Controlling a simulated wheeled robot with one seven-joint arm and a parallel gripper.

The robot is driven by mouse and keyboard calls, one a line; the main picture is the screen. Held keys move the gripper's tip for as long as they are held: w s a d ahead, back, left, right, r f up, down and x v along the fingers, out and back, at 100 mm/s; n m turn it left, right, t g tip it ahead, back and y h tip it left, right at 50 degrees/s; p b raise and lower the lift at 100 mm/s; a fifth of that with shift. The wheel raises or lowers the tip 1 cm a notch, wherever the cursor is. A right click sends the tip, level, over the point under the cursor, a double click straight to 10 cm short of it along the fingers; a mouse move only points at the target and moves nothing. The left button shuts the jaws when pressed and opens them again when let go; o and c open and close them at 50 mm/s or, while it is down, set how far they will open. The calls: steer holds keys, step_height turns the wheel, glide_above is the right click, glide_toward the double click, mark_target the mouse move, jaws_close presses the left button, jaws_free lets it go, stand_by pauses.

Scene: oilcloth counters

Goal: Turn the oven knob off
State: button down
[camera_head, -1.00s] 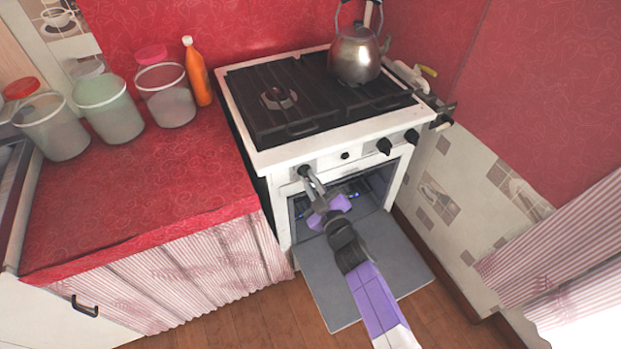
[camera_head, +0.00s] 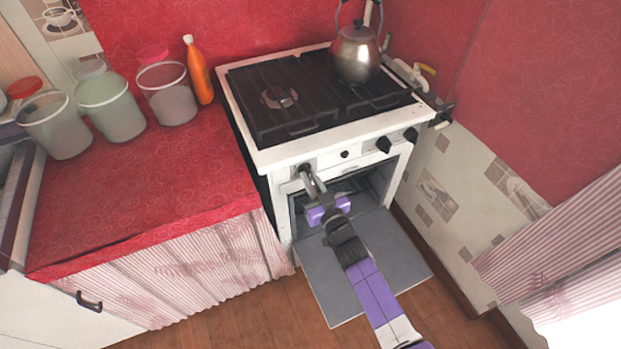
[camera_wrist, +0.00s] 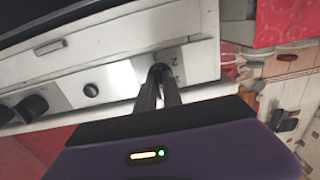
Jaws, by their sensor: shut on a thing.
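The stove's front panel (camera_head: 345,154) carries a row of dark knobs. The leftmost one, the oven knob (camera_head: 303,167), is mostly hidden by my fingers. My gripper (camera_head: 306,172) is shut on this knob. In the wrist view, my two dark fingers (camera_wrist: 159,76) reach the panel and close around the knob (camera_wrist: 158,69), beside small printed numbers. The oven door (camera_head: 390,262) hangs open below, under my arm. The oven cavity (camera_head: 378,183) looks dark, with a rack and no blue flame in sight.
A metal kettle (camera_head: 357,55) stands on the right of the cooktop. Two other knobs (camera_head: 384,145) sit on the right of the panel. The red counter (camera_head: 150,190) at left holds several jars and an orange bottle (camera_head: 197,72). Wooden floor shows below the door.

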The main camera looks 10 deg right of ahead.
stand_by(0.4)
steer(key=c, duration=1.5)
jaws_free()
steer(key=p+v, duration=0.2)
steer(key=v, duration=0.6)
steer(key=shift+p, duration=0.3)
